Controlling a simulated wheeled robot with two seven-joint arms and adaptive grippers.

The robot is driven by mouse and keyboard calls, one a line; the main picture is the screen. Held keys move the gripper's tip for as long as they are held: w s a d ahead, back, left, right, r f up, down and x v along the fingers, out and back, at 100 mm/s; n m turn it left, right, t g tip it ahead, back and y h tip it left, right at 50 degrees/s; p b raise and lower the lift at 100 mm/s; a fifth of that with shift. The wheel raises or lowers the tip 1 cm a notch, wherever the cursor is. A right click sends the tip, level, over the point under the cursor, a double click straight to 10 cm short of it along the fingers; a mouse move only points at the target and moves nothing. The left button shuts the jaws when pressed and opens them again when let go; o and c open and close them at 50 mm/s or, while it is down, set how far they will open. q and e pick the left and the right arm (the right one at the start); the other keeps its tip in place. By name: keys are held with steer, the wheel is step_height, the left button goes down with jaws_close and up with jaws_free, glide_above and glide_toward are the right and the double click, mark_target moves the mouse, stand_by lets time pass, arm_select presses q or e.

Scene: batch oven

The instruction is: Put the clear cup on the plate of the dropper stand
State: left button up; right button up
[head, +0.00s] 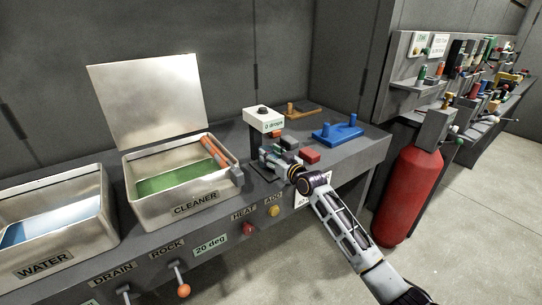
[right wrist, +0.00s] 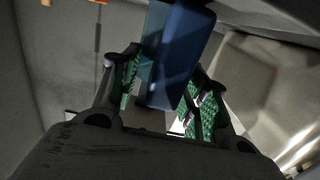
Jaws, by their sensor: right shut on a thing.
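The dropper stand (head: 263,121) stands on the grey counter, with a white head marked "0 drops" on a dark column. Its plate is low beneath the head and largely covered by my right gripper (head: 270,160). In the right wrist view my right gripper (right wrist: 163,100) has its green-padded fingers on either side of a bluish, box-like thing (right wrist: 180,55), which I take to be the clear cup. I cannot make out the cup in the head view. I cannot tell if it touches the plate. My left gripper is not in view.
An open metal CLEANER bin (head: 195,205) with green liquid is left of the stand; a WATER bin (head: 60,265) is farther left. A red block (head: 310,156) and a blue fixture (head: 338,131) lie to the right. A red cylinder (head: 409,195) stands beyond the counter's end.

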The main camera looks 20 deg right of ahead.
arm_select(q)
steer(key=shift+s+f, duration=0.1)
arm_select(e)
steer(key=o, duration=1.1)
steer(key=shift+f, duration=0.1)
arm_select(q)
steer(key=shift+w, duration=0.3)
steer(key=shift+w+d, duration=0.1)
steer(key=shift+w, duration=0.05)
arm_select(e)
steer(key=shift+v, duration=3.4)
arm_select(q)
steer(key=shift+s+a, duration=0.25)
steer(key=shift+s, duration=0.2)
arm_select(e)
steer(key=shift+v, duration=2.6)
